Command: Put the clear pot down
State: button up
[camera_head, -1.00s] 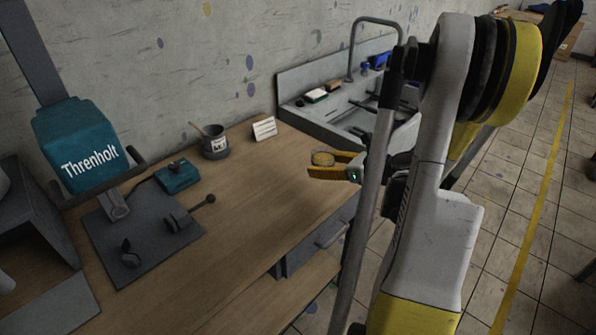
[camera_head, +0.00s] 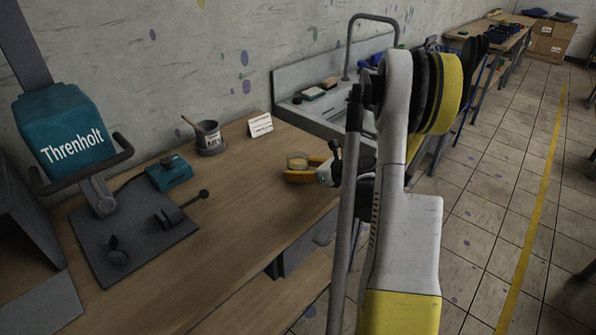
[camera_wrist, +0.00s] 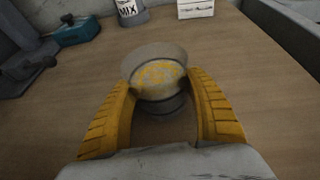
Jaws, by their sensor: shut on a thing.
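The clear pot (camera_wrist: 157,78) is see-through with yellow bits inside and sits between the yellow fingers of my gripper (camera_wrist: 163,112) in the wrist view. The fingers are shut on its sides. In the head view the clear pot (camera_head: 298,160) is small, upright, and held by my gripper (camera_head: 303,170) over the right end of the wooden workbench (camera_head: 255,205). I cannot tell whether its base touches the wood.
A grey MIX pot (camera_head: 209,140) with a stick and a white card (camera_head: 260,125) stand behind the held pot. A teal box (camera_head: 169,173) and the teal Threnholt press (camera_head: 75,140) are left. A sink (camera_head: 335,110) lies behind. Bare wood surrounds the held pot.

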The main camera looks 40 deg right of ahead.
jog(key=shift+f, duration=0.1)
jog(key=o, duration=1.4)
